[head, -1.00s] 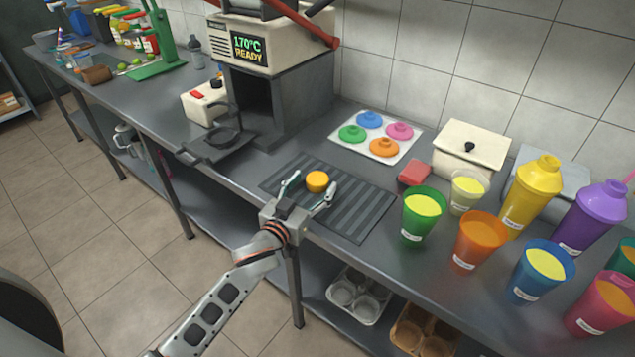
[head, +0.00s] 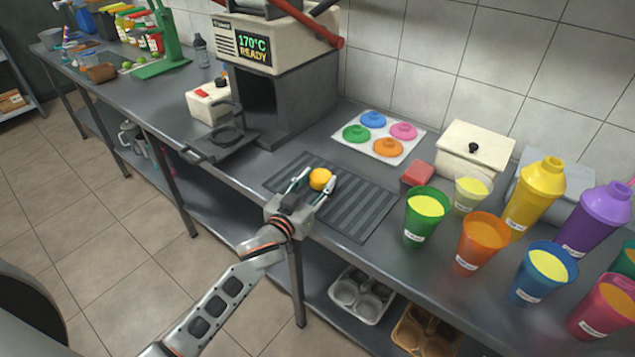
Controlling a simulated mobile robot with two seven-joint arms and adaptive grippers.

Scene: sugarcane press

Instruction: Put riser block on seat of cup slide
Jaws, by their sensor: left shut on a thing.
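A short, round orange-yellow block (head: 321,179), which I take to be the riser block, is at the ribbed dark mat (head: 355,208) on the counter. My left gripper (head: 318,178) is shut on it, one finger on each side. I cannot tell whether the block still touches the mat. The cup slide (head: 205,150) is the dark plate left of the press opening. Its ring-shaped seat (head: 228,136) looks empty. My right gripper is not in view.
The heated press (head: 290,90), reading 170°C READY, stands behind the slide. A tray of coloured lids (head: 378,138), a red block (head: 416,176) and several filled cups, including a green one (head: 425,215), stand to the right. The counter's front edge is close to my arm.

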